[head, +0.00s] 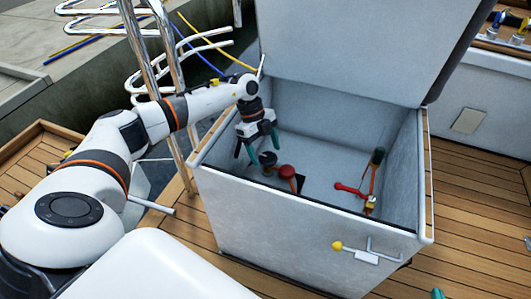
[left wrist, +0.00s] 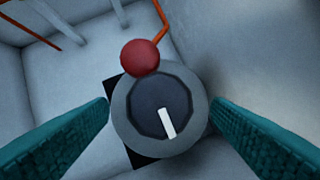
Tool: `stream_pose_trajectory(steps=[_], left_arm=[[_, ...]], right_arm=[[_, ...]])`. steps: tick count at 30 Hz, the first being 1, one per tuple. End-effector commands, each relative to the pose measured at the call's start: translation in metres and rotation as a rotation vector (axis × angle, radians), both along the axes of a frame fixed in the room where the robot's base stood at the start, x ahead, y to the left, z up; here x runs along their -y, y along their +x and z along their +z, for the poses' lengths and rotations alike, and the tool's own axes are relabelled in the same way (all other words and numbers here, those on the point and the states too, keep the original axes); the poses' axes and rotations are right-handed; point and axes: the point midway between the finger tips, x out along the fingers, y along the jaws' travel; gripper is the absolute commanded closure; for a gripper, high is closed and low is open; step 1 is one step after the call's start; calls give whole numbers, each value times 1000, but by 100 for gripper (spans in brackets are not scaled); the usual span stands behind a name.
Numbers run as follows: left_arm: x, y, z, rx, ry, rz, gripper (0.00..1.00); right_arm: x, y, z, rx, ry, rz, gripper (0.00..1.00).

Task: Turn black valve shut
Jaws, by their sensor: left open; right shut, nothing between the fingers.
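The black valve (head: 267,158) is a round dark knob inside the open white locker. In the left wrist view the valve (left wrist: 155,97) has a white pointer mark aimed down and slightly right, a grey ring around it and a black plate behind. My left gripper (head: 256,152) is open over the valve, one teal finger on each side of the knob, with gaps showing in the wrist view. A teal fingertip of my right gripper (head: 437,294) shows at the bottom edge of the head view; most of that gripper is out of frame.
A red knob (head: 287,171) stands close beside the black valve. A red lever (head: 350,190) and a black-topped handle (head: 377,157) are at the locker's right. The locker walls (head: 310,232) surround the valves; its lid (head: 340,50) stands raised behind.

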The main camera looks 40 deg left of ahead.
Motion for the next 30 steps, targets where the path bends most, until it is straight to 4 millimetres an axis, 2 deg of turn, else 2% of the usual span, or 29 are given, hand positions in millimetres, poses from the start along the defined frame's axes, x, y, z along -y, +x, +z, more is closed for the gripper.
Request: stream_pose_trajectory(steps=[3,12,13,18,21,30], left_arm=[[3,0,-7,0,0,0,27],[3,0,-8,1,0,0,27],[3,0,-8,1,0,0,29],[3,0,-7,1,-1,0,56],[3,0,-7,1,-1,0,70],[3,0,-6,0,-1,-42,70]], right_arm=[[-2,5,5,42,10,3,100],[-3,6,8,57,14,4,100],[-3,6,8,57,14,4,100],[-3,6,7,56,14,4,100],[-3,6,7,55,14,4,100],[0,1,2,6,2,1,100]])
